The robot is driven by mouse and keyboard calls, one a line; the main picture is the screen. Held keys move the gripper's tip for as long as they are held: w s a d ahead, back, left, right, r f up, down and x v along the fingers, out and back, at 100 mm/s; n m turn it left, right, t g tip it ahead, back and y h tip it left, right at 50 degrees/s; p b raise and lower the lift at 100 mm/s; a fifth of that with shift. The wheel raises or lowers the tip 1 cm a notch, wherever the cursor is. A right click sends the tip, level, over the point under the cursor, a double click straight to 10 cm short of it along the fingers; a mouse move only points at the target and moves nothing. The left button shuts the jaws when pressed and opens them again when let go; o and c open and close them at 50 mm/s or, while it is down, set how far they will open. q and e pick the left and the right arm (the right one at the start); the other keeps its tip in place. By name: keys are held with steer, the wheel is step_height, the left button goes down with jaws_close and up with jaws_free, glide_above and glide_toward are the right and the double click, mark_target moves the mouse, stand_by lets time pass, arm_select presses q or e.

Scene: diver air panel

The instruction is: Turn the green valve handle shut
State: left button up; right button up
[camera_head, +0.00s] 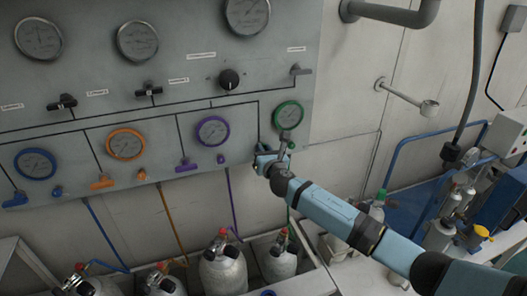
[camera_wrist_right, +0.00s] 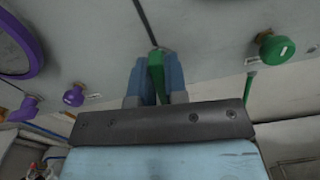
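The green valve handle (camera_wrist_right: 156,72) shows in the right wrist view, between the two blue fingers of my right gripper (camera_wrist_right: 156,82). A finger lies close against each side of it, with no clear gap visible. The handle lies roughly in line with the dark line on the panel above it. In the head view my right gripper (camera_head: 266,160) is at the panel's lower right, below the green-rimmed gauge (camera_head: 289,115), and mostly hides the handle. My left gripper is not in view.
A green round knob (camera_wrist_right: 276,48) sits to the right of the handle. A purple handle (camera_head: 186,166) and purple-rimmed gauge (camera_head: 212,131) are to the left. Grey cylinders (camera_head: 223,268) stand below the panel. A metal wall bracket (camera_head: 405,97) sticks out at the right.

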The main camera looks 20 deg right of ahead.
jaws_close()
steer(key=m, duration=0.2)
steer(key=m+b, duration=0.1)
steer(key=m, duration=0.1)
steer(key=shift+d+f+m, duration=0.15)
steer(key=shift+d+m, duration=0.05)
steer(key=shift+m, duration=0.1)
steer(key=m+b, duration=0.1)
steer(key=m, duration=0.2)
steer(key=shift+d+f+m, duration=0.1)
steer(key=shift+m, duration=0.2)
steer(key=shift+d+f+m+b, duration=0.1)
steer(key=shift+m+b, duration=0.3)
steer(key=shift+m, duration=1.55)
steer(key=shift+d+f+m+b, duration=0.1)
steer(key=shift+m+b, duration=0.25)
steer(key=shift+m, duration=1.6)
